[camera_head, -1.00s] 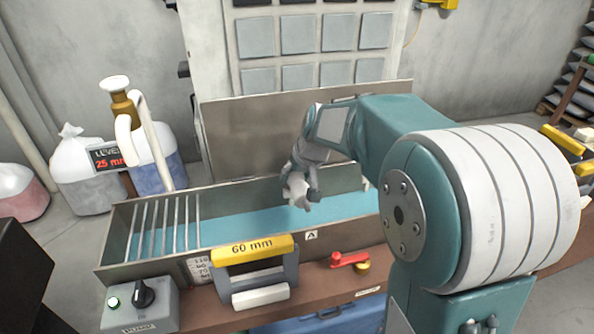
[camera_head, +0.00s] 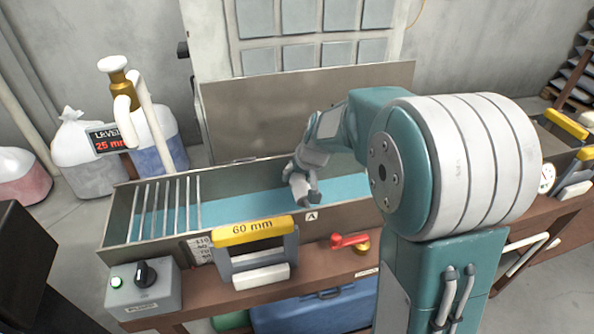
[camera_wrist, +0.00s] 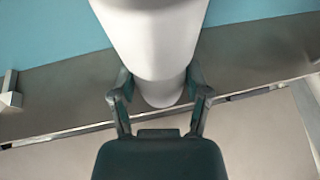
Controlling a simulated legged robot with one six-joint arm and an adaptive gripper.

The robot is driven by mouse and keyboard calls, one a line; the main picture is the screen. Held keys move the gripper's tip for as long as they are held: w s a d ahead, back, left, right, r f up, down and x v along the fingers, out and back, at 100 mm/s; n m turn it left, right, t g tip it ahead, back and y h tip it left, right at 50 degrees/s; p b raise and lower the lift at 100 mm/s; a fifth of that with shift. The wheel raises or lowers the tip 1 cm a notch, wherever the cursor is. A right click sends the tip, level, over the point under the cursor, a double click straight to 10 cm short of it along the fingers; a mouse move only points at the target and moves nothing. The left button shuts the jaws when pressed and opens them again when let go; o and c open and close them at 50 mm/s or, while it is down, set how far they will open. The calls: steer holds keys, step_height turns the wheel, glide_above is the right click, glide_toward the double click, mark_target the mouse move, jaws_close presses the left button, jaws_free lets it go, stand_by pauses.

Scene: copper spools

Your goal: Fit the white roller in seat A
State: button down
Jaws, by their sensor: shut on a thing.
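My gripper (camera_head: 306,193) is over the blue-filled trough (camera_head: 133,190), close to its front wall above the label A (camera_head: 312,216). In the wrist view my gripper (camera_wrist: 160,92) is shut on the white roller (camera_wrist: 155,45), one finger on each side. The roller's upper part runs out of that view. Its lower end is near the trough's metal front wall (camera_wrist: 60,95). In the head view the roller cannot be told clearly from the pale gripper. The inside of seat A is hidden, and I cannot tell whether the roller touches it.
A yellow-topped 60 mm frame (camera_head: 253,231) with a white bar stands at the trough's front. A red-handled valve (camera_head: 350,241) is to its right. A grey control box (camera_head: 142,292) stands front left. Several bars (camera_head: 170,205) cross the trough's left end. A raised panel (camera_head: 300,110) stands behind.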

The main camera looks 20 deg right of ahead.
steer(key=shift+f, duration=1)
steer(key=shift+s+f, duration=0.3)
steer(key=shift+f, duration=0.35)
jaws_free()
steer(key=shift+d, duration=0.1)
steer(key=w+v, duration=0.1)
steer(key=v, duration=1.2)
steer(key=shift+a+r, duration=0.2)
steer(key=shift+r, duration=0.05)
steer(key=shift+s, duration=0.15)
